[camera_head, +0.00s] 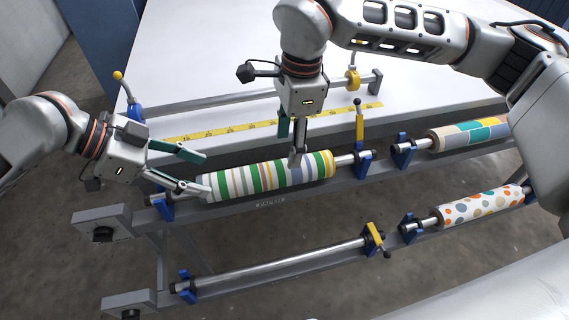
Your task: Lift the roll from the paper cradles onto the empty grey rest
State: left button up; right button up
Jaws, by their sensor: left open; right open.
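A roll of striped green, white, yellow and blue paper (262,174) lies on a shaft in the upper front rack. A blue cradle (363,164) carries the shaft's right end; another blue cradle (162,205) stands at the left. My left gripper (199,172) is open at the roll's left end, its lower finger overlapping the roll's edge in the picture. My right gripper (291,145) is open and points down over the roll, right of its middle; one finger covers part of the paper. I cannot tell whether either touches it. I cannot tell which part is the empty grey rest.
A bare bar (280,257) with a yellow collar (374,238) spans the lower rack. Block-patterned (470,133) and dotted (480,205) rolls sit at right. Behind is a white table (215,60) with a yellow scale (215,132), a bar and a yellow lever (359,121).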

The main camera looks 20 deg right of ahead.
aim_at(231, 183)
pick_arm(q)
jog(key=shift+w+d+f+g, duration=0.15)
jog(key=shift+d+f+g, duration=0.15)
jog(key=shift+d+f, duration=0.3)
pick_arm(e)
jog(key=d, duration=0.1)
jog(key=d+h, duration=0.1)
jog(key=shift+s+d+f, duration=0.3)
jog(key=shift+s+d, duration=0.05)
jog(key=shift+s, duration=0.05)
pick_arm(q)
jog(key=shift+r, duration=0.1)
pick_arm(e)
jog(key=shift+a, duration=0.15)
pick_arm(q)
jog(key=shift+x, duration=3.9)
pick_arm(e)
jog(key=shift+f, duration=3.9)
pick_arm(q)
jog(key=shift+c, duration=0.2)
pick_arm(e)
jog(key=shift+c, duration=0.2)
pick_arm(q)
jog(key=c, duration=1.2)
pick_arm(e)
jog(key=c, duration=1.2)
pick_arm(q)
jog(key=shift+r, duration=0.1)
